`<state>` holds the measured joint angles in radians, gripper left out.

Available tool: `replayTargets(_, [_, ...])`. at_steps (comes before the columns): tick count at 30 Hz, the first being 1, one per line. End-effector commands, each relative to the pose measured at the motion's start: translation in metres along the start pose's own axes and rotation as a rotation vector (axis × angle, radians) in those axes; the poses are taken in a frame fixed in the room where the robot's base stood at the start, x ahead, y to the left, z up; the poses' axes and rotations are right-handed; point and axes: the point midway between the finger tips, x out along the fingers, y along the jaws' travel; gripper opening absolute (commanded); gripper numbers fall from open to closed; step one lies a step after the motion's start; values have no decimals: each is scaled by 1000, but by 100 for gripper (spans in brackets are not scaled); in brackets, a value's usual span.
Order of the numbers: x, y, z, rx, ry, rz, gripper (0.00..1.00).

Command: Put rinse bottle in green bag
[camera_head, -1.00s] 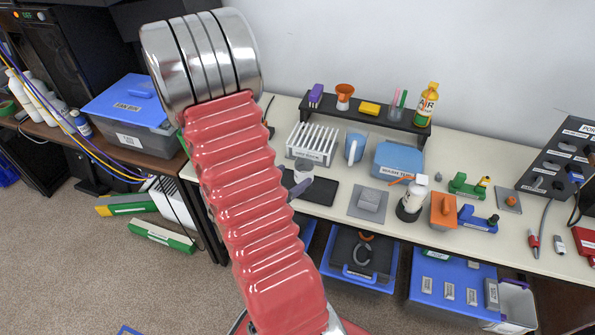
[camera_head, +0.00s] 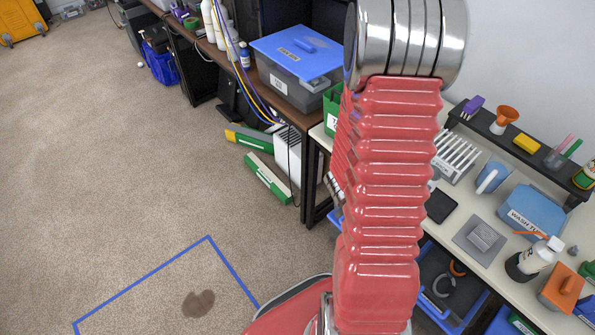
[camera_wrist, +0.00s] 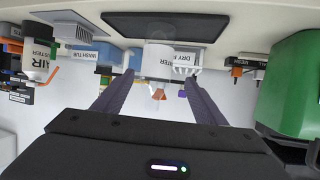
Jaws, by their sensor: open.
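A white cylinder (camera_wrist: 158,58) appears beyond and between the fingertips. The wrist view is upside down. My arm hides the gripper in the head view.
The wash tub (camera_head: 530,212), a grey block on a pad (camera_head: 480,240), a blue mug (camera_head: 491,178), a dry rack (camera_head: 456,158) and an orange block (camera_head: 562,287) crowd the bench. A shelf (camera_head: 515,150) runs behind. Open carpet (camera_head: 120,190) lies left.

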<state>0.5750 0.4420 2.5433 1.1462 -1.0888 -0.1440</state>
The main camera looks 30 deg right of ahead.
Motion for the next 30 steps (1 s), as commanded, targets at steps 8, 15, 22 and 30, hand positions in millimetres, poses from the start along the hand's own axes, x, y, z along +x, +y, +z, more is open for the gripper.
replayTargets(8, [-43,-78,-2,21,-130,-256,65])
replayTargets(15, [-125,-153,-4,-32,-287,-560,65])
replayTargets(22, [-219,-190,-7,-152,-412,-819,65])
replayTargets(30, [-326,-188,-9,-367,-514,-1062,65])
